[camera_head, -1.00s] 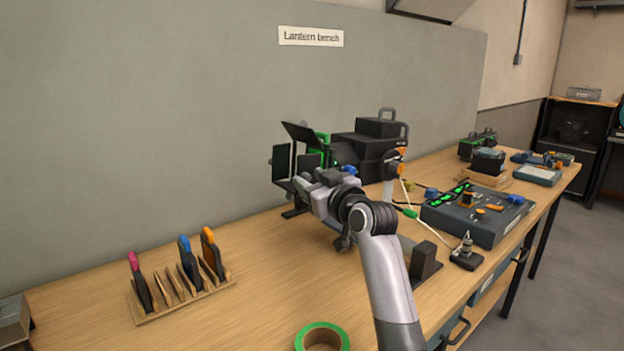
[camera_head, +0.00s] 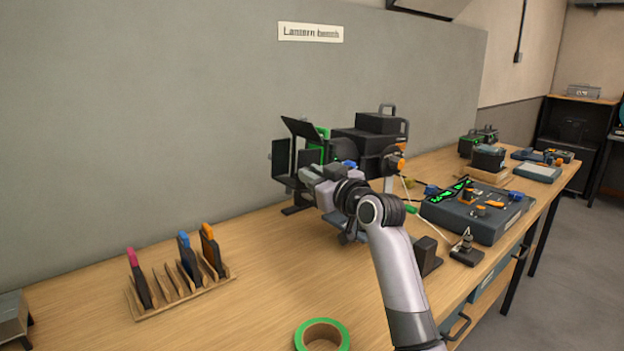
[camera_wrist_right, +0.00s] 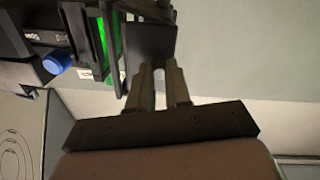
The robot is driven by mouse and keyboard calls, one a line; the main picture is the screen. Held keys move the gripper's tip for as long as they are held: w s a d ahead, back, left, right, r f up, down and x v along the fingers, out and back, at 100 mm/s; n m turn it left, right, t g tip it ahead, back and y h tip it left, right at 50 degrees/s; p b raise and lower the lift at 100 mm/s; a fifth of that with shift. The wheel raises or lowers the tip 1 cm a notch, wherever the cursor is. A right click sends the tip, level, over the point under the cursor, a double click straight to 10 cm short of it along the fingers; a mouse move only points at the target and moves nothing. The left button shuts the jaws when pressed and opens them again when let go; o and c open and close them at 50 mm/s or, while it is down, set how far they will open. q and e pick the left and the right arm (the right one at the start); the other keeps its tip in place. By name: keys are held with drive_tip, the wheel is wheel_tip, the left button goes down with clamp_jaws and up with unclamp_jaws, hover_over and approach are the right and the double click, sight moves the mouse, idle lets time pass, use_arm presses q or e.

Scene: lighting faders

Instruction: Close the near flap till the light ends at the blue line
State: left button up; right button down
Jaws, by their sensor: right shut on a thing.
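The black lantern (camera_head: 355,146) stands on the bench with dark barn-door flaps at its left-hand front. The near flap (camera_head: 309,159) is partly hidden by my right gripper (camera_head: 312,179) in the head view. In the right wrist view a dark flap plate (camera_wrist_right: 150,42) reaches down between the fingertips of my right gripper (camera_wrist_right: 158,76), which is shut on its edge. The far flap (camera_head: 281,158) and the tilted top flap (camera_head: 302,129) stand clear of the gripper. I cannot make out the light's edge or a blue line. My left gripper is not in view.
A wooden rack (camera_head: 180,294) with coloured-handled slides stands at the left. A green tape roll (camera_head: 322,336) lies at the front edge. A fader console (camera_head: 476,210) with cables lies right of my arm. The bench between rack and lantern is clear.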

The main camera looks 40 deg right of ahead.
drive_tip(key=d+n+g+y+b, duration=0.1)
drive_tip(key=n+g+y+b, duration=0.1)
drive_tip(key=y, duration=0.3)
drive_tip(key=s+d+n+g+y+b, duration=0.1)
drive_tip(key=d+n+g+y+b, duration=0.1)
drive_tip(key=n+y+b, duration=0.2)
drive_tip(key=d+n+g+y+b, duration=0.1)
drive_tip(key=n+g+y+b, duration=0.1)
drive_tip(key=n+y+b, duration=0.2)
drive_tip(key=shift+s+d+f+n+y, duration=0.1)
drive_tip(key=shift+s+d+n+y, duration=0.1)
drive_tip(key=shift+y, duration=0.35)
drive_tip(key=shift+s+d+f+n+y, duration=0.1)
drive_tip(key=shift+s+y, duration=0.1)
drive_tip(key=shift+y, duration=0.35)
drive_tip(key=shift+d+f+g, duration=0.1)
drive_tip(key=shift+g, duration=0.2)
drive_tip(key=c, duration=1.1)
unclamp_jaws()
drive_tip(key=shift+o, duration=0.2)
